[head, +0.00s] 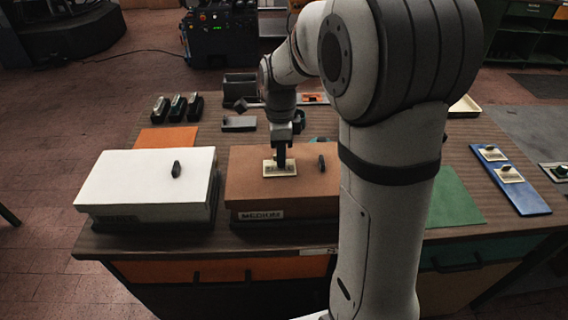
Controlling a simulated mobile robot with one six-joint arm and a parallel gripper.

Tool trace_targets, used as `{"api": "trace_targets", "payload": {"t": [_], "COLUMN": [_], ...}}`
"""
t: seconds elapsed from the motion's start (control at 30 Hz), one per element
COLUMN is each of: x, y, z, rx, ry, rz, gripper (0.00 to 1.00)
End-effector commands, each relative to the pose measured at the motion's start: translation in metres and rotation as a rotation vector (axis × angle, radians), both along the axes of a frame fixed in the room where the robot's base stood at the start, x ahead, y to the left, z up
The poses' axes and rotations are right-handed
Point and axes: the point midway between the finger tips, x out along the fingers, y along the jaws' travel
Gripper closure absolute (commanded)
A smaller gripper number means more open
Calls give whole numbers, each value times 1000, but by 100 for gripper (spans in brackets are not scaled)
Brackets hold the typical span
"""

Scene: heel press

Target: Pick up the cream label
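A cream label (270,169), a small flat plate with dark marks, lies on the brown lid of a box (240,184) marked "MEDIUM". My gripper (281,163) points down over the middle of this label, and its dark fingers hide part of it. The fingers look like one dark shape, so I cannot tell whether they are open or shut, or whether they touch the label. Two similar cream pieces with dark knobs (492,154) (509,175) lie on a blue strip (533,206) at the right.
A white-lidded box (130,178) stands left of the brown one. Both lids have dark knobs. Several black holders (178,108), an orange mat (166,139) and dark trays (239,124) lie behind. My arm hides the table's middle right; a green mat (455,200) shows beyond it.

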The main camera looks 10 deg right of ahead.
Motion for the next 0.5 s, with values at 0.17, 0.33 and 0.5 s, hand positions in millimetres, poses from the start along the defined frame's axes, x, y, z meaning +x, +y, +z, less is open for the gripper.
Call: {"api": "trace_targets", "payload": {"t": [0.17, 0.33, 0.5], "x": [0, 0, 0], "y": [0, 0, 1], "z": [0, 0, 0], "rx": [0, 0, 0], "ry": [0, 0, 0], "rz": [1, 1, 1], "gripper": [75, 89, 100]}}
